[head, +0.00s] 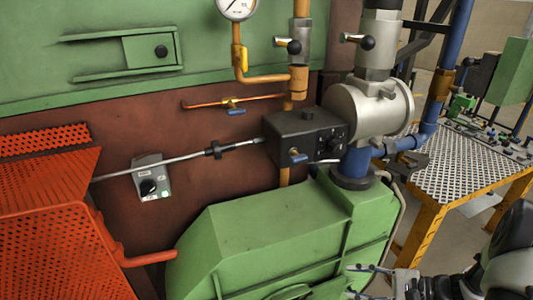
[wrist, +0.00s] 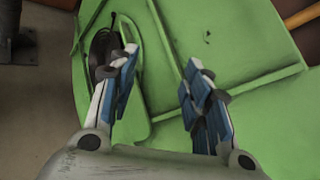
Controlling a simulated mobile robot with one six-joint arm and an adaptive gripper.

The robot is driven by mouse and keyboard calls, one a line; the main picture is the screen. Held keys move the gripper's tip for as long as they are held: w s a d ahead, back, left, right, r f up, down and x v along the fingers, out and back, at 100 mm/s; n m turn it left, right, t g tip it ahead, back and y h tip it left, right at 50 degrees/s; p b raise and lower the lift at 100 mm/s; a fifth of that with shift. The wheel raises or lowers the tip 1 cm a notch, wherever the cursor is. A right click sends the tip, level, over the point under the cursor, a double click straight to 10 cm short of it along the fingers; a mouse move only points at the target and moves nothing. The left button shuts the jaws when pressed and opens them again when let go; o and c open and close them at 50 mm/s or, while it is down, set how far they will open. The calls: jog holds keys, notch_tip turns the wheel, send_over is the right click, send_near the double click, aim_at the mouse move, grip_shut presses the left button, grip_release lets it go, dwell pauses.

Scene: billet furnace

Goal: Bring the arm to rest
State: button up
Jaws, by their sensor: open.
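My gripper (head: 366,281) is at the lower right of the head view, in front of the right end of the green housing (head: 265,230). In the wrist view my gripper (wrist: 160,78) has its two fingers spread apart, with nothing between them. The green housing (wrist: 225,50) fills most of the wrist view behind the fingers. I cannot tell how far the fingertips are from it.
A black control box (head: 300,135) and a silver valve body (head: 368,108) stand above the housing. Red perforated guards (head: 50,240) are at left. A yellow-framed table (head: 428,235) stands at right. A switch box (head: 150,180) is on the brown wall.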

jog(key=s+a+r+n+g+h, duration=0.3)
jog(key=s+a+r+n, duration=0.15)
jog(key=r, duration=0.25)
jog(key=s+a+r+n+g+h, duration=0.35)
jog(key=a+r+n, duration=0.2)
jog(key=r, duration=0.25)
jog(key=s+a+r+n+t+h, duration=0.1)
jog(key=s+r+n+t+h, duration=0.4)
jog(key=s+r, duration=0.3)
jog(key=shift+s+n+h, duration=0.6)
jog(key=shift+s+h, duration=0.15)
jog(key=shift+s, duration=1.2)
jog(key=shift+a, duration=0.1)
